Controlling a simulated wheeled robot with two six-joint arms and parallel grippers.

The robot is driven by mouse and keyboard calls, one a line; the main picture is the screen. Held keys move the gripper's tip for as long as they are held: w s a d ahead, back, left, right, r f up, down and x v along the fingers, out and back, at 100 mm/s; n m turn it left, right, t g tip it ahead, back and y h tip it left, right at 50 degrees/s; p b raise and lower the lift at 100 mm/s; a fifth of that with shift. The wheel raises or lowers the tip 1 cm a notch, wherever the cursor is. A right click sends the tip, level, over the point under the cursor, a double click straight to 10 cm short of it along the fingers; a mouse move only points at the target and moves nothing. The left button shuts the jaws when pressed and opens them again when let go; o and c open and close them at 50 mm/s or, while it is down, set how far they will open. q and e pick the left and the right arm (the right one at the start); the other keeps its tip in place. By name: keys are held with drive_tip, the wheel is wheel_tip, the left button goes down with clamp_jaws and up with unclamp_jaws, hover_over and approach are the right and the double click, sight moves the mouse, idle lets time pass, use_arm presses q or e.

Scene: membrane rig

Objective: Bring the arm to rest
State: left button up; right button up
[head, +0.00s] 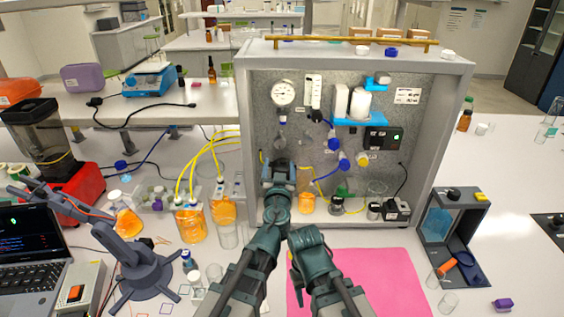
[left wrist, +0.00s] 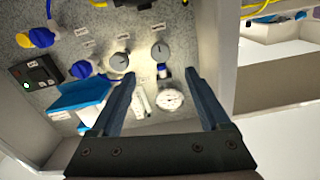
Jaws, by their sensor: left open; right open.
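My left gripper (head: 280,148) is raised in front of the grey panel of the membrane rig (head: 262,85), at the panel's lower left part. In the left wrist view its two fingers (left wrist: 160,80) are spread apart with nothing between them. Beyond them that view shows the panel's knobs (left wrist: 120,62), a round gauge (left wrist: 170,98) and blue-capped valves (left wrist: 40,37). My right gripper (head: 298,258) is lower, beside my left forearm, above the left edge of the pink mat (head: 375,275). Its fingers are mostly hidden by its own arm, and I see nothing held.
Orange-filled beakers (head: 190,224) with yellow tubes stand left of the rig. A dark stand (head: 150,275) and a laptop (head: 30,262) are farther left. A dark box frame (head: 450,225) and small glass vessels are at right. Most of the pink mat is clear.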

use_arm(q)
drive_tip(key=shift+w, duration=0.1)
drive_tip(key=s+a+f+n+g+y, duration=0.25)
drive_tip(key=a+f, duration=0.25)
drive_tip(key=a, duration=0.3)
drive_tip(key=s+a+f+n+g+y, duration=0.2)
drive_tip(key=a+f+g+y, duration=0.2)
drive_tip(key=a, duration=0.4)
drive_tip(key=s+a+f+g+h, duration=0.2)
drive_tip(key=s+a+f+g, duration=0.1)
drive_tip(key=s+f+g, duration=0.3)
drive_tip(key=s+d+f+m+g+h, duration=0.4)
drive_tip(key=s+f, duration=0.3)
drive_tip(key=s, duration=0.4)
use_arm(e)
wheel_tip(320, 180, down, 3)
drive_tip(key=b, duration=0.2)
drive_tip(key=shift+r+b, duration=0.1)
drive_tip(key=shift+b, duration=0.25)
use_arm(q)
drive_tip(key=s+d+f+m+g, duration=0.1)
drive_tip(key=s+d+f+m, duration=0.1)
drive_tip(key=s+d, duration=0.4)
drive_tip(key=d+m, duration=0.1)
drive_tip(key=d, duration=0.4)
drive_tip(key=shift+s+d+f+g, duration=0.15)
drive_tip(key=shift+d+f+g, duration=0.2)
drive_tip(key=shift+d, duration=0.05)
